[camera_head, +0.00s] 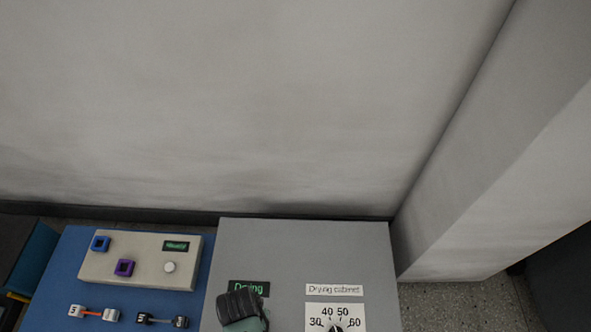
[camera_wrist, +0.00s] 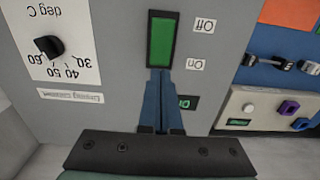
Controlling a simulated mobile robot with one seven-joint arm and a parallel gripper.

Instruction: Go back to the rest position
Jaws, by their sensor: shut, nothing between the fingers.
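My gripper (camera_wrist: 161,76) shows in the wrist view with its two blue fingers together and nothing between them. The switch is on the grey drying cabinet (camera_wrist: 115,25). In the head view, a dark part of my arm's end shows over the cabinet (camera_head: 300,250), covering part of its face. The fingertips are hidden there.
The cabinet has a temperature dial with a black knob (camera_wrist: 48,47). To its left in the head view, a beige box (camera_head: 145,270) with blue and purple square parts stands on a blue surface (camera_head: 60,270). Small metal-ended parts (camera_head: 95,313) lie before it. A wall rises behind.

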